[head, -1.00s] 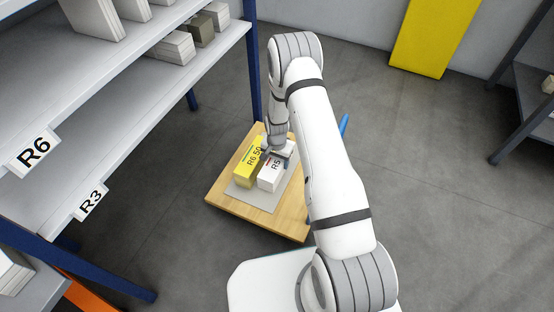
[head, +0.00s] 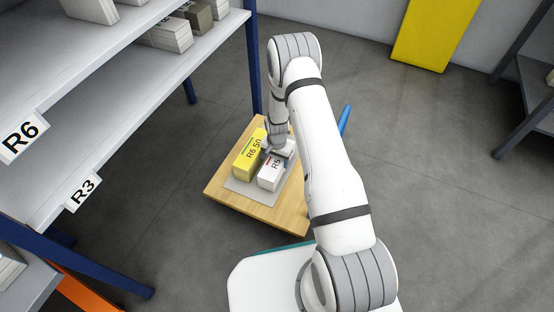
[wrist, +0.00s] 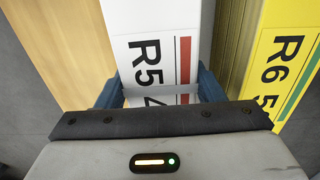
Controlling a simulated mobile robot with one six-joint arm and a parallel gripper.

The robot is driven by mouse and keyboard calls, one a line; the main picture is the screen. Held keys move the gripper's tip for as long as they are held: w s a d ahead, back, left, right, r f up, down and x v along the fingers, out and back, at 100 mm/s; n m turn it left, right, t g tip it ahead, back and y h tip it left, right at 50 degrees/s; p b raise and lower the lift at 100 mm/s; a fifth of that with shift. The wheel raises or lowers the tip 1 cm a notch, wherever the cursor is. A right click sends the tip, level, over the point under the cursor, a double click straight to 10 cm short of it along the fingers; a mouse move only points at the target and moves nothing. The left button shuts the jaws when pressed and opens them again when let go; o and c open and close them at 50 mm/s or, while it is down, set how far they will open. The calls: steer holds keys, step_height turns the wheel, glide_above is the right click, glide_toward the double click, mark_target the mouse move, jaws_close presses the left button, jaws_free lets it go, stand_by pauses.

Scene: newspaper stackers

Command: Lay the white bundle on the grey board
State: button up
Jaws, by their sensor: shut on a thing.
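The white bundle (head: 269,180), marked R5, is over the grey board (head: 243,191) on a wooden top. It stands beside the yellow bundle (head: 244,168), marked R6.50. My gripper (head: 278,152) reaches down from above and is shut on the white bundle. In the wrist view, the blue fingers of my gripper (wrist: 154,92) lie on both sides of the white bundle (wrist: 150,22), with the yellow bundle (wrist: 292,60) to the right. I cannot tell whether the white bundle touches the board or is slightly above it.
The wooden top (head: 273,219) has bare wood around the board. A blue-posted shelf (head: 120,75) with several bundles stands at the left, close to the wooden top. A blue bar (head: 344,120) is at its right. A yellow panel (head: 424,35) leans at the back wall.

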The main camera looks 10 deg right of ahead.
mark_target(277, 158)
steer(key=shift+f+b, duration=0.35)
steer(key=shift+f, duration=0.15)
steer(key=o, duration=1.9)
steer(key=shift+c, duration=0.2)
step_height(277, 158, up, 8)
steer(key=p, duration=0.3)
steer(key=shift+f, duration=0.1)
